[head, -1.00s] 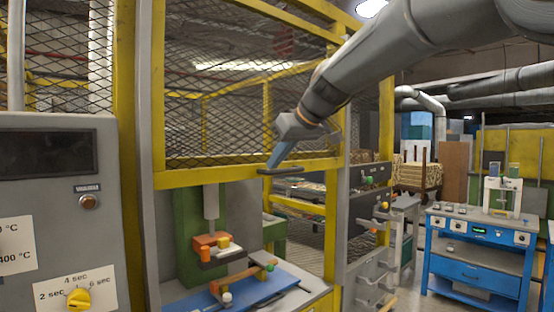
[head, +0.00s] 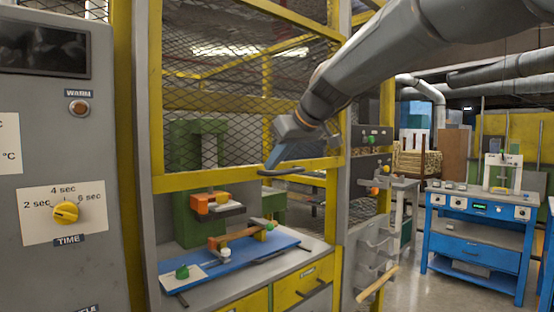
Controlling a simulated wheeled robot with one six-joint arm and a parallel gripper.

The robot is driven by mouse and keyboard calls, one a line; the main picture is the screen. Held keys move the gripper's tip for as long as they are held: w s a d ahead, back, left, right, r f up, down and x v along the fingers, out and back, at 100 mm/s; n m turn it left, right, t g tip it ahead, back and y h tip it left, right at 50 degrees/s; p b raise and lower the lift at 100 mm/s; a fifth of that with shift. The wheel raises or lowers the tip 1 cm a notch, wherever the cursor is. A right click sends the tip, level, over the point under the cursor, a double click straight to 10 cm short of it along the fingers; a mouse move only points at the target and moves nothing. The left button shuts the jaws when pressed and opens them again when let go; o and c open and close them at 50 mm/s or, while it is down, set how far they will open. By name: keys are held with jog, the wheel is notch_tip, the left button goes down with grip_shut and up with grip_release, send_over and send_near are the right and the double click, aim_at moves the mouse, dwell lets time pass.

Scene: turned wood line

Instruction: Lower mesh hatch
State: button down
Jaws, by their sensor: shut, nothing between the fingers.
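The mesh hatch is a yellow frame with dark wire mesh in front of the machine bay, its bottom rail (head: 210,179) across the middle of the head view. A dark handle (head: 290,171) sticks out from the right part of that rail. My gripper (head: 272,162) is shut and empty, with its blue tip at or just above the handle; I cannot tell whether it touches. Below the rail the bay is open. Part of the mesh at the upper right is hidden behind my arm.
Inside the bay are an orange clamp head (head: 213,202) and a blue fixture plate (head: 230,262). A grey control panel (head: 60,150) with a yellow dial (head: 65,212) stands at left. A blue workbench (head: 475,245) is at right, with clear floor before it.

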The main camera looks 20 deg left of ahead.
notch_tip(320, 180, down, 34)
jog(key=b, duration=2.7)
jog(key=shift+d+r, duration=0.25)
